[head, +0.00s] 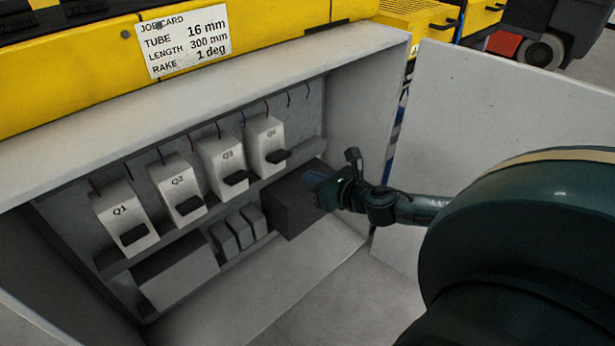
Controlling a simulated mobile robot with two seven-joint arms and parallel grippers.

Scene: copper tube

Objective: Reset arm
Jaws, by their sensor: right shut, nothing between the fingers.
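My right arm (410,209) reaches in from the right into an open grey cabinet. My right gripper (318,183) is shut and empty, in front of a dark grey box (290,205) at the lower right of the cabinet. I cannot tell whether it touches the box. Breakers Q1 (125,216), Q2 (177,188), Q3 (222,160) and Q4 (266,138) sit in a row on a rail. Each has a black lever low on its front. My left gripper is not in view.
The open cabinet door (480,110) stands at the right, behind my arm. A job card (183,43) is on the yellow front above. Small grey modules (238,228) and a grey block (180,275) sit below the breakers. The cabinet floor (290,275) is clear.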

